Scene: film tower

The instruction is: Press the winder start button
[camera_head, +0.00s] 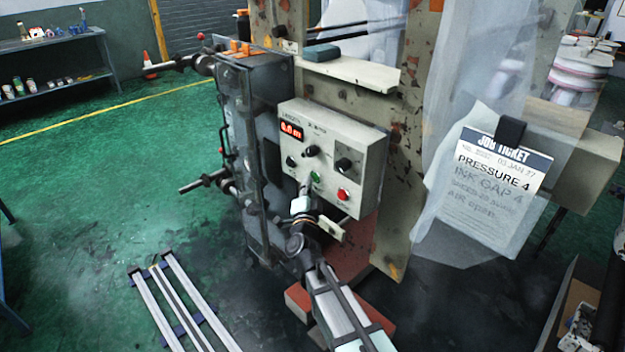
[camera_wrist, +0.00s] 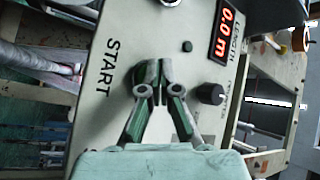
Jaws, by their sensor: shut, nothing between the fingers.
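The winder control box (camera_head: 335,150) is a cream panel on the machine's frame. Its green button (camera_head: 316,176) shows in the head view, left of a red button (camera_head: 343,195). My gripper (camera_head: 305,188) is just in front of the panel, slightly below and left of the green button. In the wrist view my gripper (camera_wrist: 153,74) has its fingertips together and empty, close to the panel face beside the START label (camera_wrist: 108,67). I cannot tell whether the tips touch anything.
A red display (camera_head: 291,131) reads 0.0 m. Black knobs (camera_head: 344,165) and (camera_head: 312,150) stick out of the panel near my fingers. A job ticket (camera_head: 500,185) hangs at right beside translucent film. A metal shaft (camera_head: 205,182) juts out left of the box.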

